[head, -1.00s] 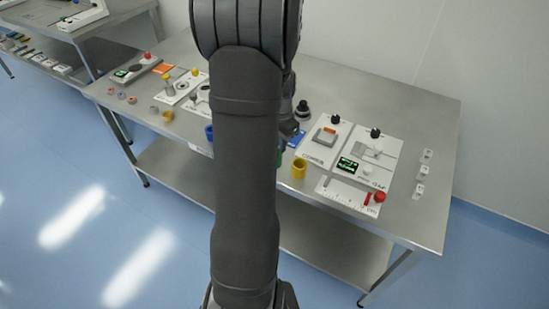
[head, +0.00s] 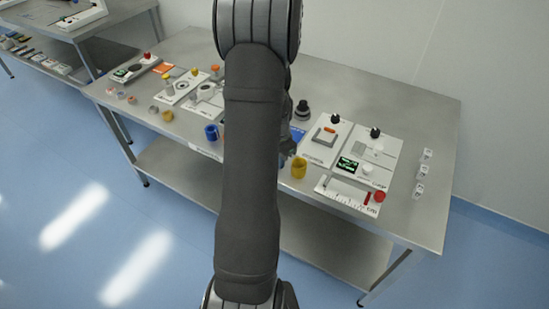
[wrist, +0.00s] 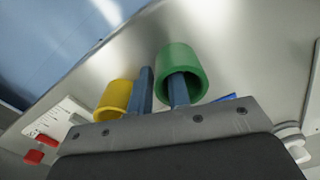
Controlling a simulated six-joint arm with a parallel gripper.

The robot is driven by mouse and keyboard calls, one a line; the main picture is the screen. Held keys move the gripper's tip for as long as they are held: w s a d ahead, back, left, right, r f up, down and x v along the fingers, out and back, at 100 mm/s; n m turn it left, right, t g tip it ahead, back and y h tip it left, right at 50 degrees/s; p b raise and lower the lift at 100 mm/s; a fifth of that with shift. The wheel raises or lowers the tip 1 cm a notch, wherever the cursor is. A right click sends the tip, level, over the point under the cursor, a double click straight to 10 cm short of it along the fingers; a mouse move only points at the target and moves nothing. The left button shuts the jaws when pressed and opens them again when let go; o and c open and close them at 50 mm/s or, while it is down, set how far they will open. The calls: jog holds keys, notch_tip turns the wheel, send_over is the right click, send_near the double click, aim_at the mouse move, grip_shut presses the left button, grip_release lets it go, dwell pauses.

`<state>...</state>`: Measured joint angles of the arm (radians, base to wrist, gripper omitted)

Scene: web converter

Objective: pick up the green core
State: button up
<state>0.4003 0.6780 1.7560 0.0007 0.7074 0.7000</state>
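The green core (wrist: 192,57) is a short open ring, seen in the wrist view at upper centre. My gripper (wrist: 162,74) has two blue fingers, spaced apart. The right finger overlaps the opening of the green core and the left finger is just outside its left wall. Whether either finger touches the wall, I cannot tell. In the head view my gripper (head: 287,151) is partly hidden at the table's front edge, left of the yellow core (head: 299,169), and the green core is hidden behind my arm.
The yellow core also shows in the wrist view (wrist: 115,96), close beside the left finger. A blue core (head: 211,132) stands left of my arm. White panels (head: 345,193) with knobs and a red button lie to the right on the steel table (head: 425,205).

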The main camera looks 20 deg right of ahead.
grip_shut()
jog(key=shift+r, duration=0.15)
